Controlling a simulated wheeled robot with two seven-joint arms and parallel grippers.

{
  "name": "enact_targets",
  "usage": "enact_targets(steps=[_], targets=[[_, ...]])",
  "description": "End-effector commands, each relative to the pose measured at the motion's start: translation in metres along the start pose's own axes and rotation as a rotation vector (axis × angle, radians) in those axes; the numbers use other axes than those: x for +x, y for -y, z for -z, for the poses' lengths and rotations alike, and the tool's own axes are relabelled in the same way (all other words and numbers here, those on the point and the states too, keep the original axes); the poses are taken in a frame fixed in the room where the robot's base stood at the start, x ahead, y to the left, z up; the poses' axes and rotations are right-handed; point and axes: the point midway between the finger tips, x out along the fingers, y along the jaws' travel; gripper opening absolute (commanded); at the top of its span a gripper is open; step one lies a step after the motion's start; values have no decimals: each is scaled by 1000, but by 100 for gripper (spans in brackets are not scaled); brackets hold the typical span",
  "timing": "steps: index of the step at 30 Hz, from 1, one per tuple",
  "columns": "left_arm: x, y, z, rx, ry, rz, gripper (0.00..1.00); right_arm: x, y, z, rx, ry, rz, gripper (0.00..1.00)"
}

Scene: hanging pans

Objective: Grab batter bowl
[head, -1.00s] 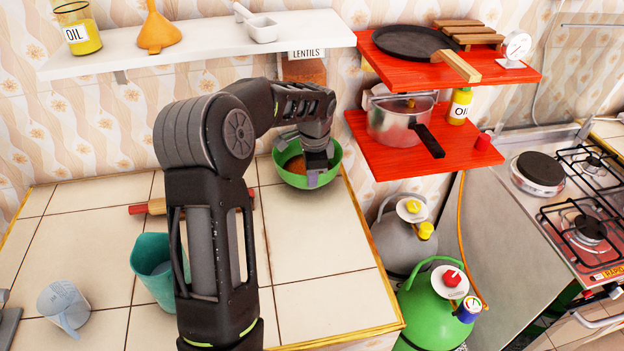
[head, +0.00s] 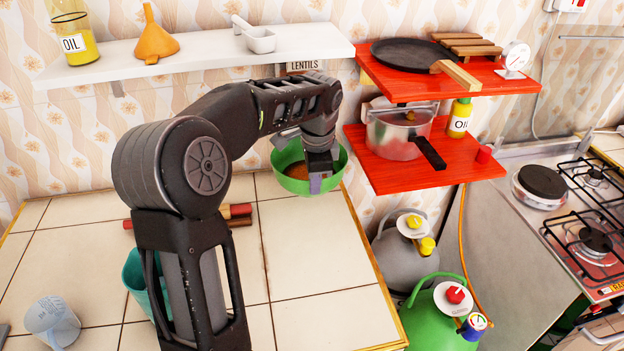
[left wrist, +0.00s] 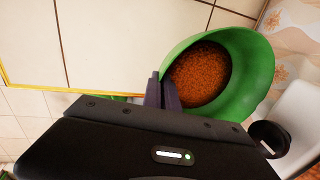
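The batter bowl (head: 336,166) is green with orange-brown contents and sits at the far right corner of the tiled counter. In the left wrist view, the bowl (left wrist: 255,75) is at the upper right and its contents show. My left gripper (head: 319,180) is at the bowl's near side. In the left wrist view, its fingers (left wrist: 162,92) are close together with the bowl's rim between them. I cannot tell whether the bowl touches the counter or is held just above it. My right gripper is not in view.
The tiled counter (head: 315,245) has free room in front of the bowl. A red shelf (head: 390,172) with a pot (head: 395,140) is close to the right. A white shelf (head: 190,60) hangs above. Gas cylinders (head: 440,320) stand beyond the counter's right edge.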

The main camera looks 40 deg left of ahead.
Motion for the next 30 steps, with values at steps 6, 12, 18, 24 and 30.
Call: enact_targets(steps=[6,12,18,24,30], targets=[[-5,-34,2,2,-3,3,0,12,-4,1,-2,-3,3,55],[-10,-64,3,3,-3,4,0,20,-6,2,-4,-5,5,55],[-15,-92,4,3,-3,3,0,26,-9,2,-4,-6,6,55],[-20,-116,6,1,-3,3,0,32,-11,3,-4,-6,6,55],[-23,-134,6,1,-2,2,0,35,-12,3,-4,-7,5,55]])
